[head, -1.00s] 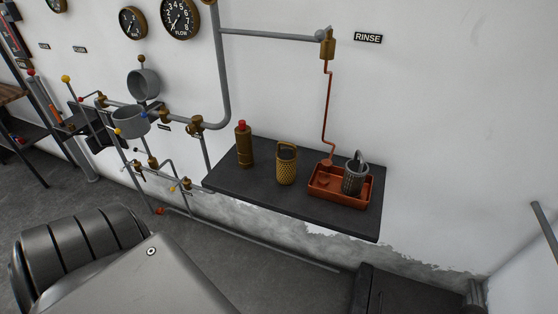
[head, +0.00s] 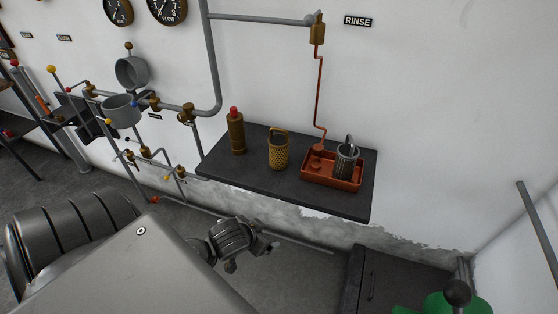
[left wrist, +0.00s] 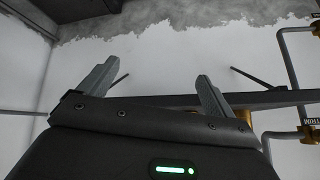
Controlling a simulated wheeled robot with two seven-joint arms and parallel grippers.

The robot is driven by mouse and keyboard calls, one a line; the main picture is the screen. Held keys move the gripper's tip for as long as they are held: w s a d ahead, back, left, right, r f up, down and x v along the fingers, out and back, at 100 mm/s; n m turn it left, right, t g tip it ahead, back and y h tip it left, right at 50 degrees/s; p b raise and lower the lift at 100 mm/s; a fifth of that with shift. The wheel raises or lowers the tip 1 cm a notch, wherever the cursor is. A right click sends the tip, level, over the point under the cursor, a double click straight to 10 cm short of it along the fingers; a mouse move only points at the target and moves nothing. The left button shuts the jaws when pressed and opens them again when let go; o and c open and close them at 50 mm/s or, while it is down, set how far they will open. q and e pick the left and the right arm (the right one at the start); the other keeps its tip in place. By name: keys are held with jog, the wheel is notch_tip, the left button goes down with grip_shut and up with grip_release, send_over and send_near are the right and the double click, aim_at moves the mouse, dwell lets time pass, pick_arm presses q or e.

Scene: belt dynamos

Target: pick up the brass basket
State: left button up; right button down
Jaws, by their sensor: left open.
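The brass basket (head: 278,150), a perforated cup with a loop handle, stands upright on the dark wall shelf (head: 240,180). A brass bottle (head: 236,132) with a red cap stands to its left. My left gripper (head: 252,254) is below and in front of the shelf, apart from the basket. In the left wrist view its two fingers (left wrist: 158,70) are spread with nothing between them. That view appears upside down, with the shelf edge-on behind the fingers. A brass-coloured piece (left wrist: 243,117) shows there, partly hidden; I cannot tell which object it is. My right gripper is not in view.
A copper tray (head: 318,180) on the shelf's right holds a grey perforated basket (head: 347,162), under a copper rinse pipe (head: 319,95). Grey pipes and valves (head: 187,114) line the wall at left. A dark cabinet (head: 395,280) and a green object (head: 455,304) are at lower right.

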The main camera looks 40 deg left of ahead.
pick_arm(q)
jog(key=w+a+r+t, duration=0.3)
jog(key=w+a+r, duration=0.3)
jog(key=w+r, duration=0.15)
jog(key=n+t, duration=0.2)
jog(key=t, duration=0.1)
send_near(279, 142)
jog(key=f, duration=0.1)
jog(key=x, duration=0.6)
jog(key=shift+a+b, duration=0.2)
jog(key=shift+b, duration=0.15)
jog(key=shift+x, duration=2.6)
jog(key=shift+a, duration=0.15)
jog(key=shift+s, duration=0.1)
jog(key=c, duration=1.2)
jog(key=shift+r, duration=0.1)
jog(key=shift+c, duration=0.5)
jog(key=shift+r, duration=0.1)
